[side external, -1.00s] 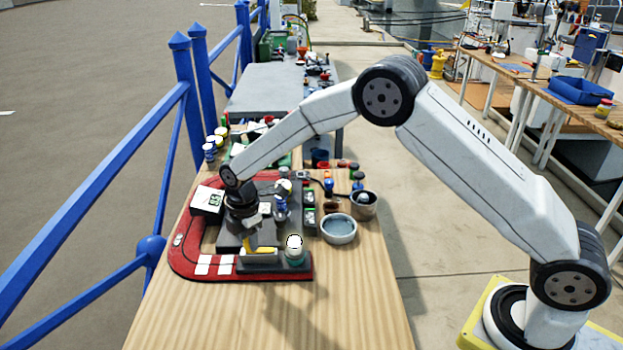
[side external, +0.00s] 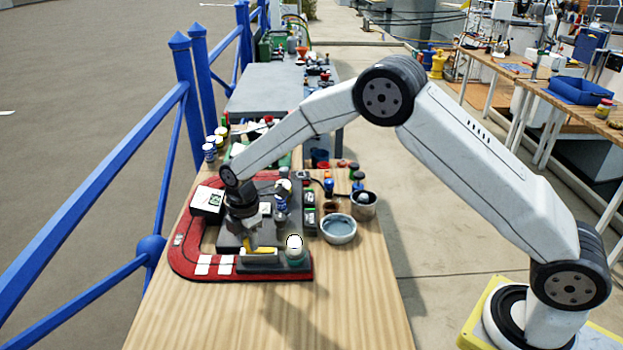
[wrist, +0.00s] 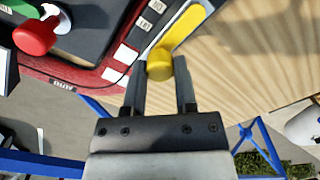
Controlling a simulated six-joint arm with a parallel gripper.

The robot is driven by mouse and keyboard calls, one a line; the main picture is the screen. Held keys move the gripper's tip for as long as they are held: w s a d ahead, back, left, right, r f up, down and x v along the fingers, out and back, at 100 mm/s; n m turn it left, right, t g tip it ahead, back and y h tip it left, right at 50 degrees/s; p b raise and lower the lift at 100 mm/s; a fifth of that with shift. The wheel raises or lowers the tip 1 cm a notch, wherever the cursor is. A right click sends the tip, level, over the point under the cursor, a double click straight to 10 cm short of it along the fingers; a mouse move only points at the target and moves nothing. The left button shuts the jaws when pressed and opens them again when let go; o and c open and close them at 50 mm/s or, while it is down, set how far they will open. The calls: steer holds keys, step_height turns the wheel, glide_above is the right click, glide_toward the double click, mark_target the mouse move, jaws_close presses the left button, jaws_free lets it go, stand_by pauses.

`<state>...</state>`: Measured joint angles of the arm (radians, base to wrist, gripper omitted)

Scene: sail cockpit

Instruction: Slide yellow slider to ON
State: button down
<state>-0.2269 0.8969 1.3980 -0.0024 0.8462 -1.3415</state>
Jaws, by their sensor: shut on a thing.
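The yellow slider knob (wrist: 160,65) is a round yellow knob at one end of a pale slot with a yellow strip (wrist: 187,25) in it, in the wrist view. My gripper (wrist: 161,72) is shut on the knob, with one dark finger on each side of it. In the side view my gripper (side external: 250,240) points down at the slider's grey housing (side external: 259,258) near the front of the red-edged panel (side external: 190,266). The yellow strip (side external: 264,250) shows there, and the fingers partly hide the knob. White labels (wrist: 126,54) lie beside the slot; their print is too small to read surely.
A white-topped knob (side external: 294,243) stands just right of the slider. A white box (side external: 208,200), a bowl (side external: 338,230) and a cup (side external: 364,205) are nearby. A red knob (wrist: 35,35) shows in the wrist view. The front of the wooden table (side external: 250,315) is bare.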

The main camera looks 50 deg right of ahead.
mark_target(263, 250)
steer(key=shift+d, duration=0.1)
steer(key=shift+s+d, duration=0.95)
steer(key=shift+s, duration=0.05)
steer(key=shift+c, duration=1.8)
jaws_free()
steer(key=shift+s, duration=0.1)
steer(key=shift+r, duration=0.1)
step_height(263, 250, up, 8)
steer(key=shift+d, duration=0.1)
